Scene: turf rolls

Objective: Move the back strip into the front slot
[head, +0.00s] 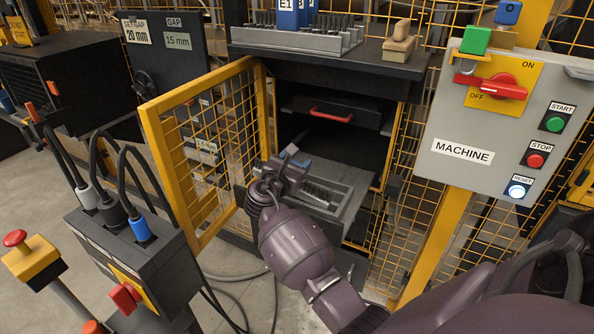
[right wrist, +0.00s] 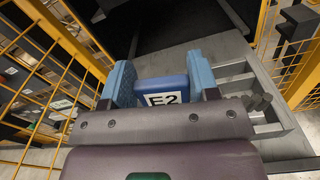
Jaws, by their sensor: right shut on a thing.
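My right gripper (head: 290,160) reaches through the open yellow gate into the machine opening. In the right wrist view its two blue fingers (right wrist: 162,76) are shut on a blue block labelled E2 (right wrist: 165,92). The block is held over or beside a grey slotted tray (head: 345,187), which also shows in the right wrist view (right wrist: 282,130). Whether the block touches the tray I cannot tell. No strip is clearly recognisable, and I cannot tell which slot is the front one. My left gripper is not in view.
The yellow mesh gate (head: 150,125) stands open left of my right arm. A dark shelf (head: 350,62) above the opening bears a grey rack with a blue E1 block (head: 291,16). A grey control panel (head: 455,115) is at right. A cable box (head: 165,260) stands front left.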

